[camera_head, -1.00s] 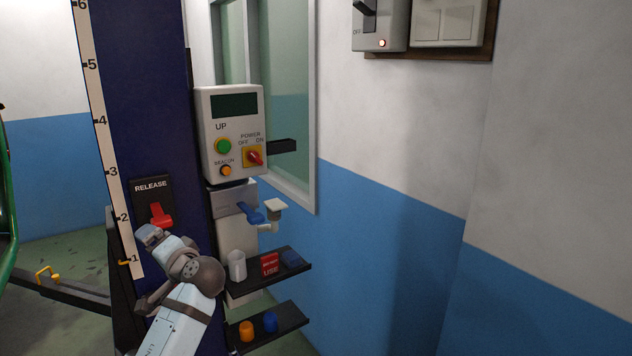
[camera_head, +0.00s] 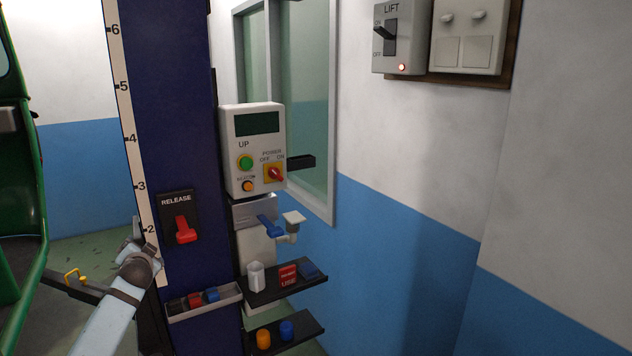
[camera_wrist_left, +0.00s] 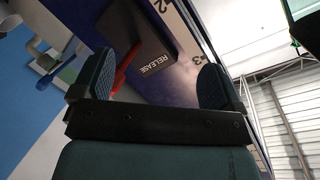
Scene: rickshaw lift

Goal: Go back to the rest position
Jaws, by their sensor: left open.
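My left arm comes in from the lower left in the head view, with its gripper (camera_head: 132,246) left of the blue lift column (camera_head: 172,100), close to its edge. In the left wrist view the two dark pads stand wide apart and nothing is between them; the left gripper (camera_wrist_left: 155,82) is open. The red release lever (camera_head: 184,229) hangs down under the RELEASE plate (camera_head: 176,203), apart from the gripper. The lever also shows behind the pads in the left wrist view (camera_wrist_left: 127,69). My right gripper is not in view.
A control box (camera_head: 253,150) with buttons and a red power knob is on the column's right. Below are a blue-handled valve (camera_head: 268,225), a tray (camera_head: 205,302) and two shelves (camera_head: 285,289). A green vehicle (camera_head: 22,230) stands at left. A lift switch box (camera_head: 399,40) is on the wall.

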